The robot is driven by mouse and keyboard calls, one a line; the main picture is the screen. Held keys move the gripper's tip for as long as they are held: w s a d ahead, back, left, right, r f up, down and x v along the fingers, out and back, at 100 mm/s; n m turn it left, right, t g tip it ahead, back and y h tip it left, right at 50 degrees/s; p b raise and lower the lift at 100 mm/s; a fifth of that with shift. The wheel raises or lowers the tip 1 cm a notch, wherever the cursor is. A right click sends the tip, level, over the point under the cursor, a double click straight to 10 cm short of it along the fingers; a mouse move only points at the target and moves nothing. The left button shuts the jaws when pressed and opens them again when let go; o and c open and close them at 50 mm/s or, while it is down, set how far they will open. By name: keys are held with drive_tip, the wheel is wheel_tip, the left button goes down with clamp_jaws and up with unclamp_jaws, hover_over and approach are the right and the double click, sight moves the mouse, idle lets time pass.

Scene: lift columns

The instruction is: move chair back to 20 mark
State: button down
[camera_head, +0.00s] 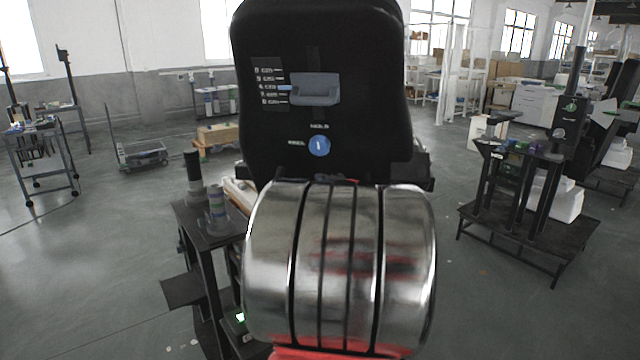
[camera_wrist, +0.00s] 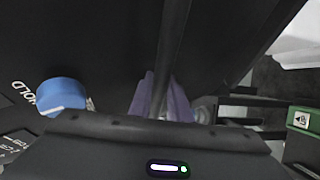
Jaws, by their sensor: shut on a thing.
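The chair back (camera_head: 330,40), a black upright panel, fills the top middle of the head view. It bears a grey-blue handle (camera_head: 315,90) and a printed scale (camera_head: 268,86) on its left. A light blue pointer lies level with about the middle line; the numbers are too small to read. Below is a blue knob (camera_head: 319,145) with HOLD above it; it also shows in the wrist view (camera_wrist: 61,96). In the wrist view my gripper (camera_wrist: 165,100) is at a lavender, handle-like part and shut; the contact is partly hidden. The head view does not show my gripper clearly.
A dark stand (camera_head: 205,235) with upright cylinders is close on the left. A black stand (camera_head: 520,200) with posts is on the right. A cart (camera_head: 135,150) stands back left. Grey floor is open on both sides.

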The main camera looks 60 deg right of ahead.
drive_tip(key=shift+s+d+f, duration=0.1)
drive_tip(key=shift+s+f, duration=0.05)
drive_tip(key=shift+f, duration=0.2)
drive_tip(key=c, duration=2)
unclamp_jaws()
drive_tip(key=o, duration=0.4)
drive_tip(key=shift+r, duration=0.15)
drive_tip(key=shift+c, duration=0.2)
drive_tip(key=shift+r, duration=0.1)
drive_tip(key=f+v, duration=0.1)
drive_tip(key=v, duration=1.2)
drive_tip(key=shift+s+a+r, duration=0.25)
drive_tip(key=shift+a+r, duration=0.05)
drive_tip(key=shift+r, duration=0.15)
